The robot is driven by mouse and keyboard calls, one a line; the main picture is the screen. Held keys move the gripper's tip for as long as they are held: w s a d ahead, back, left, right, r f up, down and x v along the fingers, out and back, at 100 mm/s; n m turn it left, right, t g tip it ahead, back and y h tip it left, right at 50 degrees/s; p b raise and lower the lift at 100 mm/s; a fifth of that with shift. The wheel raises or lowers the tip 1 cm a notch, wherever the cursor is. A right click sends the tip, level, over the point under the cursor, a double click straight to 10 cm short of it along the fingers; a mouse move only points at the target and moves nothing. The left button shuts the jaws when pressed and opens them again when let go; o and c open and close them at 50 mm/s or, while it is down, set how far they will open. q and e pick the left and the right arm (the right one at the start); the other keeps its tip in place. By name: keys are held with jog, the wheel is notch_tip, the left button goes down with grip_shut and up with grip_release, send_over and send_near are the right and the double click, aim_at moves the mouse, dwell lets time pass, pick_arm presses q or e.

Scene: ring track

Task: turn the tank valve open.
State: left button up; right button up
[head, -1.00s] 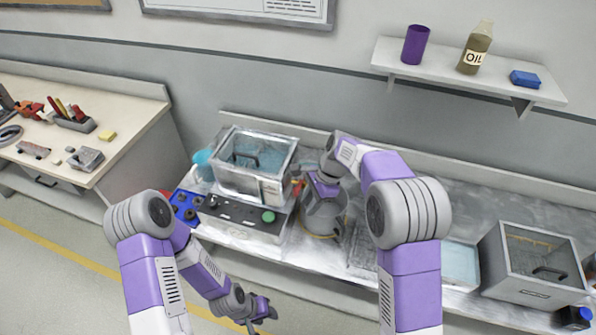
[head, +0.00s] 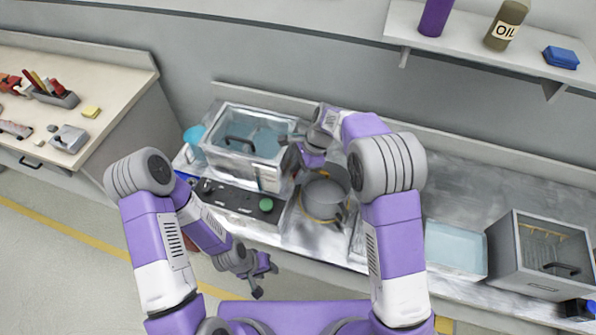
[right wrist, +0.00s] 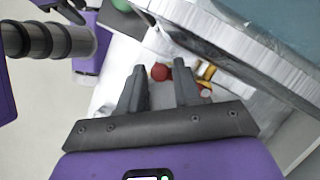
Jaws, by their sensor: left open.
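The glass-sided tank (head: 212,151) with a metal rim and blue liquid stands on the bench, left of centre. In the right wrist view, the valve's round red knob (right wrist: 160,72) and brass-coloured fitting (right wrist: 206,73) show near the tank's wall (right wrist: 240,50). My right gripper (right wrist: 159,67) is open, with the red knob seen between its fingertips; I cannot tell whether they touch it. In the head view, my right gripper (head: 294,158) is at the tank's right side and hides the valve. My left gripper (head: 266,279) is open and empty, low in front of the bench.
A control panel with a green button (head: 266,204) sits in front of the tank. A grey round pot (head: 325,195) stands to its right, close under my right arm. A pale blue basin (head: 455,249) and a grey box-shaped bath (head: 510,262) are farther right. A shelf (head: 480,45) hangs above.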

jog(key=shift+f, duration=0.1)
grip_shut()
